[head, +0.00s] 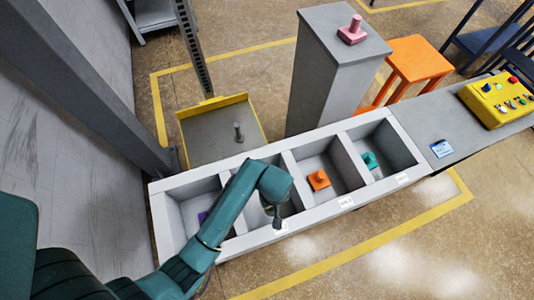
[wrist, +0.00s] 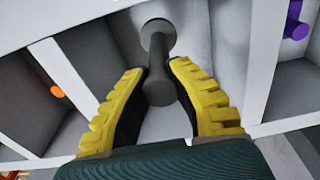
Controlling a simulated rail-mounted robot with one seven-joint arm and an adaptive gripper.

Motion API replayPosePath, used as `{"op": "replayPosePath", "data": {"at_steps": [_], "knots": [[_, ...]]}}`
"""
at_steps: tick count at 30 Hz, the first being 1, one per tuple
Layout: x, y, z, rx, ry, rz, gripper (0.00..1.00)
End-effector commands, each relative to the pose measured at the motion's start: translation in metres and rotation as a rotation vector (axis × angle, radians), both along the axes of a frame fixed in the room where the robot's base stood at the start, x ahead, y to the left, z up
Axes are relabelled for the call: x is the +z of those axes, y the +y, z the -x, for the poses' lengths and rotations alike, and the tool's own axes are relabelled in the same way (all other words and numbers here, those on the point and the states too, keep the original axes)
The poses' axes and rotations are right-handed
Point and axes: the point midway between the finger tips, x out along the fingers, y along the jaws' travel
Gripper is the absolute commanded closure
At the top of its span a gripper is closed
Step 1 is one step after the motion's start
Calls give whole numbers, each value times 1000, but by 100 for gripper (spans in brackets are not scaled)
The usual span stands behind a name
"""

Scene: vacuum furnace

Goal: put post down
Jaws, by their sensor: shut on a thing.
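A dark grey post (wrist: 158,85) with a round end (wrist: 157,35) is between the yellow fingers of my gripper (wrist: 158,100) in the wrist view. My gripper is shut on it. In the head view my gripper (head: 276,216) points down over the second compartment from the left of a grey divided bin (head: 285,160). The arm hides much of that compartment. I cannot tell whether the post's lower end touches the compartment floor.
Neighbouring compartments hold a purple piece (head: 202,216), an orange piece (head: 318,180) and a teal piece (head: 370,160). Behind stand a yellow-edged tray (head: 205,135) with a grey post (head: 238,133) and a grey pedestal (head: 325,85) with a pink piece (head: 352,32). Compartment walls are close to my gripper.

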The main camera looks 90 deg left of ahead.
Motion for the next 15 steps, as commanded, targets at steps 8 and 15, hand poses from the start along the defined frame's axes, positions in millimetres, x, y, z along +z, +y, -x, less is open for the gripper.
{"op": "replayPosePath", "data": {"at_steps": [8, 15], "knots": [[-55, 0, -1, 12, 0, -2, 100], [-89, 0, -1, 10, 0, -2, 100]]}}
